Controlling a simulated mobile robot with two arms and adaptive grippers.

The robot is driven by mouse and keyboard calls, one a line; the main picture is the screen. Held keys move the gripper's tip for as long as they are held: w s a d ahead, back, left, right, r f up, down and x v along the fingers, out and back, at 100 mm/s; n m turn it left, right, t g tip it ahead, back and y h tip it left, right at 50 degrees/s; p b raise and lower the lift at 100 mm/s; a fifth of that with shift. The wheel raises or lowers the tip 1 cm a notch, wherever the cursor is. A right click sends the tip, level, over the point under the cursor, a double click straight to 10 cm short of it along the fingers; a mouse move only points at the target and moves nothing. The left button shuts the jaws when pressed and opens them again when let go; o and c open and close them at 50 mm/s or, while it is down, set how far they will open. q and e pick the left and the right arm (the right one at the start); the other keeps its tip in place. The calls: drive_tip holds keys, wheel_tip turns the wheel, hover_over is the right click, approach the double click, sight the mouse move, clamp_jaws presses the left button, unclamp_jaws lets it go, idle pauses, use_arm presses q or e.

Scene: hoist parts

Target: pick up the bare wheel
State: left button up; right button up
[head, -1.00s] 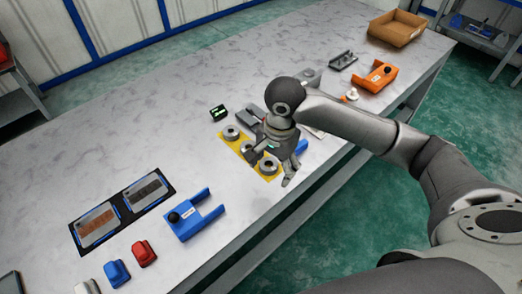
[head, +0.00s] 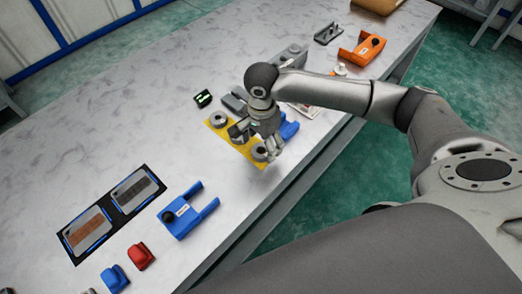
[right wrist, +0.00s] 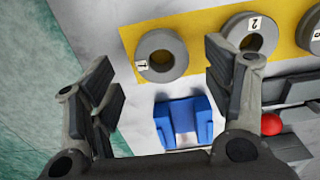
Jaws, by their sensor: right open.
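Several grey ring-shaped wheels stand on a yellow mat (right wrist: 205,32). In the right wrist view, the wheel marked 1 (right wrist: 162,55) lies between my finger directions, the wheel marked 2 (right wrist: 252,33) is beside the right finger, and the wheel marked 3 (right wrist: 316,38) is cut off by the edge. I cannot tell which is the bare wheel. In the head view, one wheel (head: 219,119) shows at the mat's far end and another (head: 260,153) at its near end. My right gripper (head: 256,144) is open and empty above the mat, partly hiding it. My left gripper is out of view.
A blue cradle-like part (right wrist: 183,122) lies close to wheel 1. A blue forked part (head: 187,210) and a dark board with two panels (head: 113,214) lie to the left. An orange bracket (head: 363,48) lies farther right. The table's near edge is close to the mat.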

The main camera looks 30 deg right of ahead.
drive_tip(key=shift+f, duration=1.1)
drive_tip(key=shift+w+f, duration=0.1)
drive_tip(key=shift+f, duration=0.1)
drive_tip(key=c, duration=1.3)
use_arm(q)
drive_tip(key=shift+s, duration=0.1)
use_arm(e)
drive_tip(key=shift+c, duration=0.2)
